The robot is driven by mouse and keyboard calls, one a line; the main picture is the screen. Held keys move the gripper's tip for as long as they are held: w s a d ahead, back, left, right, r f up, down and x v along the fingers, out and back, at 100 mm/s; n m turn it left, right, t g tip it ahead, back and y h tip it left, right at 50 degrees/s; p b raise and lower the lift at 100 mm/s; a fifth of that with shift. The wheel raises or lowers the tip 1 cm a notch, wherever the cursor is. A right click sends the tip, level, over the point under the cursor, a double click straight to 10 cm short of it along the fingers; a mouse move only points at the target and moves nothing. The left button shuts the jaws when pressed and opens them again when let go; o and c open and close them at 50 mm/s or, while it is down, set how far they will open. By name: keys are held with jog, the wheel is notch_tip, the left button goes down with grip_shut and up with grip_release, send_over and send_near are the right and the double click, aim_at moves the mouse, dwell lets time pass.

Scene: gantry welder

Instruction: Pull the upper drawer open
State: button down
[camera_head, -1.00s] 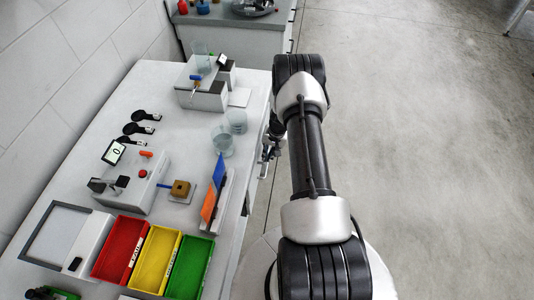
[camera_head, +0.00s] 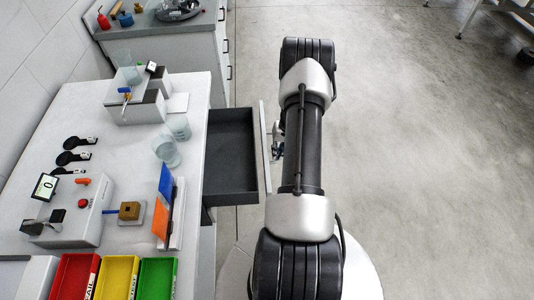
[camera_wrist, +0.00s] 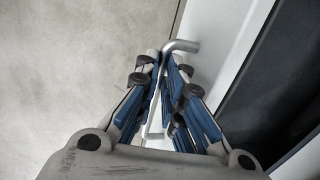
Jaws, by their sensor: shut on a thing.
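The upper drawer (camera_head: 232,152) stands pulled out from the right side of the white bench in the head view. Its dark grey inside is empty, and its white front panel (camera_head: 264,146) faces my arm. My gripper (camera_head: 277,142) is at the outer face of that panel, partly hidden by my arm. In the wrist view my gripper (camera_wrist: 166,75) is shut on the drawer's metal bar handle (camera_wrist: 182,46). The handle's bent end shows past the fingers, next to the white front. The dark drawer inside shows at the right of the wrist view.
The white bench (camera_head: 115,145) holds glass beakers (camera_head: 166,151), a weighing device and red, yellow (camera_head: 117,280) and green bins. A second cabinet (camera_head: 165,45) with drawers stands behind it. Open grey floor (camera_head: 420,150) lies to the right.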

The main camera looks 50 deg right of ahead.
jog(key=shift+s+d, duration=0.25)
jog(key=shift+s, duration=0.05)
jog(key=c, duration=1.7)
grip_release()
jog(key=r, duration=0.4)
jog(key=s+d+r, duration=0.1)
jog(key=r, duration=0.6)
jog(key=shift+s+d+r, duration=0.25)
jog(key=shift+s+r, duration=0.15)
